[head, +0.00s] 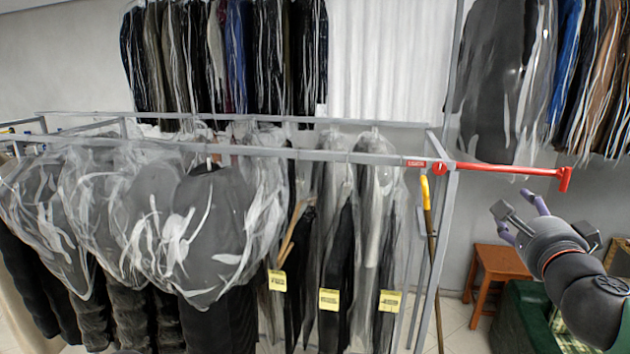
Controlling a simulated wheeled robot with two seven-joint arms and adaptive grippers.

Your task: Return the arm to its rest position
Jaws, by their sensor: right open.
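My right gripper (518,216) is at the right of the head view, on a dark arm that comes in from the lower right. Its fingers are apart and nothing is between them. It is in front of the wall, just below the red bar (510,170) that sticks out from the end of the metal rack (290,154). I cannot tell whether the gripper touches anything, but it looks apart from the bar. My left gripper does not show.
Plastic-covered garments (190,225) hang from the rack, some with yellow tags (328,299). A yellow-handled stick (427,215) stands by the rack's end. A wooden stool (497,262) and a green object (520,318) are below the gripper. More bagged clothes (500,80) hang high behind.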

